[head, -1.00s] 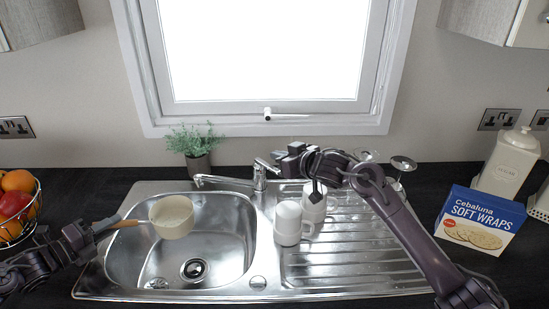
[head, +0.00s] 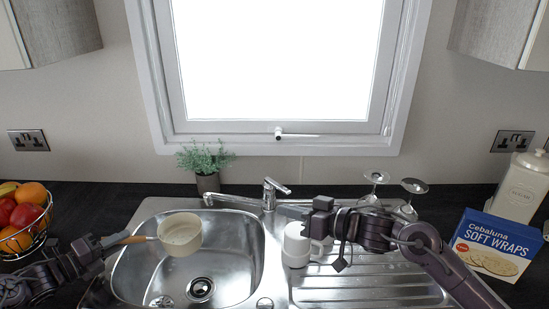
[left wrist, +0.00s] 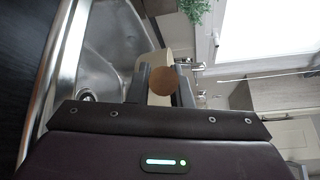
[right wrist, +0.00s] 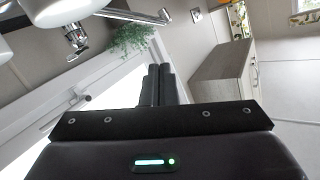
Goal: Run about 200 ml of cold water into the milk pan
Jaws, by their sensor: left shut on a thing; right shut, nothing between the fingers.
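The cream milk pan (head: 181,236) is held over the left part of the sink bowl, roughly level. My left gripper (head: 112,242) is shut on its wooden handle (head: 138,239); the handle's round end (left wrist: 164,81) shows between the fingers in the left wrist view. The chrome tap (head: 268,196) stands behind the sink. Its spout reaches left and ends behind and right of the pan. I see no clear stream, and cannot tell whether the pan holds water. My right gripper (head: 286,211) is shut and empty, just in front of and right of the tap, apart from its lever.
White mugs (head: 297,246) stand on the drainer (head: 370,284) beneath my right gripper. Upturned glasses (head: 413,187) stand behind. A potted plant (head: 207,165) is left of the tap, a fruit basket (head: 42,232) far left, a wraps box (head: 493,245) right.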

